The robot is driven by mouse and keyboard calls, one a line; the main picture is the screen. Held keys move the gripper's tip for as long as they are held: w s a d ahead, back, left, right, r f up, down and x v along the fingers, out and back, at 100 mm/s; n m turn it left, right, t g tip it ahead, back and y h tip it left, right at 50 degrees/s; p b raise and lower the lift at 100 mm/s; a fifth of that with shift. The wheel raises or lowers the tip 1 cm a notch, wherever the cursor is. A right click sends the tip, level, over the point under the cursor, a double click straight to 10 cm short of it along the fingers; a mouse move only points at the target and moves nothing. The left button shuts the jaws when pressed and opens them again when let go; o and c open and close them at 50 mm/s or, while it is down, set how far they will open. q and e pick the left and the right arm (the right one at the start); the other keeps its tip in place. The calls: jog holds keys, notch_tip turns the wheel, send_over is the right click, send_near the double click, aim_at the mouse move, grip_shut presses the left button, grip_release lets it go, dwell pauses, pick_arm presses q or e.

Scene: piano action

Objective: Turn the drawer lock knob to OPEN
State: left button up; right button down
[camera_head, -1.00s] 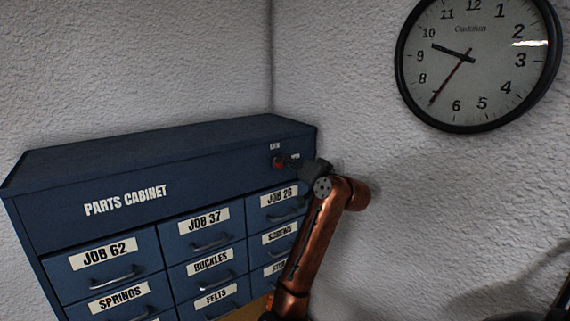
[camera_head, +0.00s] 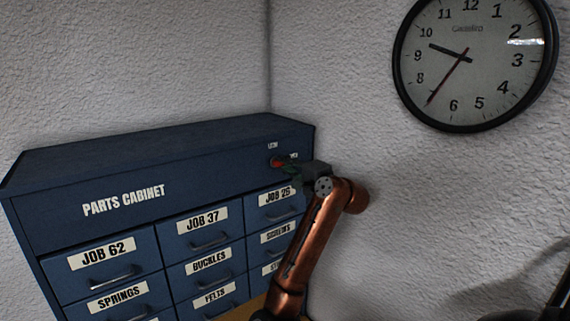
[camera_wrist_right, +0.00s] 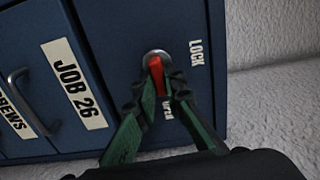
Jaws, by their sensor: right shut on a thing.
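The drawer lock knob (camera_head: 277,162) is a red lever on a round metal base, at the upper right of the blue parts cabinet's front. In the right wrist view the red lever (camera_wrist_right: 157,72) points from its base toward the OPEN label (camera_wrist_right: 168,109). The LOCK label (camera_wrist_right: 196,53) is to the right of the base there. My right gripper (camera_head: 287,166) reaches the knob from the right. Its green-sided fingers (camera_wrist_right: 158,90) are shut on the red lever and partly hide it. My left gripper is not in view.
The parts cabinet (camera_head: 60,205) has rows of labelled drawers with handles, including the JOB 26 drawer (camera_wrist_right: 75,85) beside the knob. A textured wall lies close on the right of the cabinet. A round clock (camera_head: 475,62) hangs on it.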

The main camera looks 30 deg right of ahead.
jog(key=shift+f+m, duration=0.15)
jog(key=shift+m, duration=0.25)
jog(key=c, duration=2)
grip_release()
jog(key=s, duration=0.8)
jog(key=s+d, duration=0.1)
jog(key=s, duration=0.3)
